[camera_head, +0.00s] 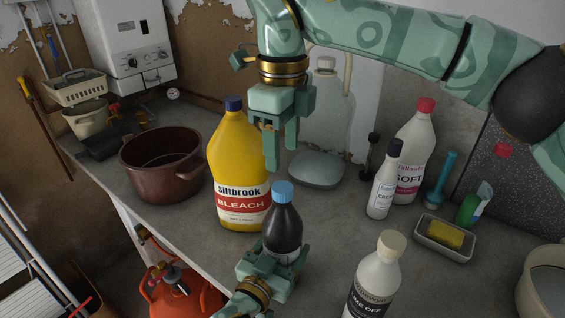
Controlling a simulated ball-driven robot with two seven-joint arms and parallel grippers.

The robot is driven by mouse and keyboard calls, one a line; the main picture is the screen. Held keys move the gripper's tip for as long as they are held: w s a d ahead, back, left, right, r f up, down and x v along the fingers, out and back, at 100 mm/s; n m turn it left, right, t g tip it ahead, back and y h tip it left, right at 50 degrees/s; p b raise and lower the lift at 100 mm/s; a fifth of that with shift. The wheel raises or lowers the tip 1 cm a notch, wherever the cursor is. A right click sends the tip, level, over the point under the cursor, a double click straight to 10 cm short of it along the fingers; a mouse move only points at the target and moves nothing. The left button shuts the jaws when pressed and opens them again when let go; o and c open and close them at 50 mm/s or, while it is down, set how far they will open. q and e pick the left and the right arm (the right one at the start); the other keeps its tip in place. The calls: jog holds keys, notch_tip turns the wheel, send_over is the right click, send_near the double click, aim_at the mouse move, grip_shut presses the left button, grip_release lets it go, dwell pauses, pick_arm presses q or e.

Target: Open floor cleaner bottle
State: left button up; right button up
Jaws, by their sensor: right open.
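A dark bottle with a blue cap (283,212) stands near the counter's front edge; its label is mostly hidden, so I cannot read whether it is floor cleaner. The cap (283,191) is on it. My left gripper (274,266) has its fingers around the bottle's lower body and looks shut on it; the base is hidden. My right gripper (282,157) is open and empty, pointing down above the blue cap and apart from it, in front of the glass demijohn.
A yellow bleach bottle (238,165) stands close to the left of the dark bottle. A white bottle with a cream cap (375,282) is at the front right. Behind are a glass demijohn (328,120), white bottles (411,150) and a sponge tray (443,238). A brown pot (163,165) is left.

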aim_at(283, 186)
jog(key=m, duration=0.5)
jog(key=shift+m, duration=0.3)
jog(key=m, duration=2.2)
jog(key=shift+f+m, duration=0.15)
jog(key=shift+m, duration=0.35)
notch_tip(283, 186, down, 8)
jog(key=shift+r, duration=0.15)
